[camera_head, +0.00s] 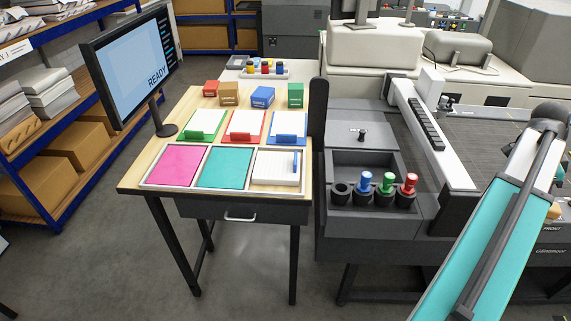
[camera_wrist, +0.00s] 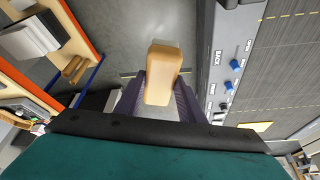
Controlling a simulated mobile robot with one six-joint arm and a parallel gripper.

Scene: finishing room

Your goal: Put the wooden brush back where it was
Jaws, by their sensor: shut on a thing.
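The wooden brush (camera_wrist: 163,72) is a tan, rounded block in the middle of the wrist view. My gripper (camera_wrist: 161,98) is shut on it, with one dark finger on each side. Its bristles are not visible. In the head view my teal arm crosses the right side, and my gripper cannot be made out there. A small tan piece (camera_head: 554,211) shows beside the arm at the right edge; I cannot tell whether it is the brush. No spot is marked as the brush's former place.
A wooden table (camera_head: 135,178) holds coloured pads, clipboards, small boxes and a monitor (camera_head: 130,68). Shelves (camera_head: 75,135) stand left.

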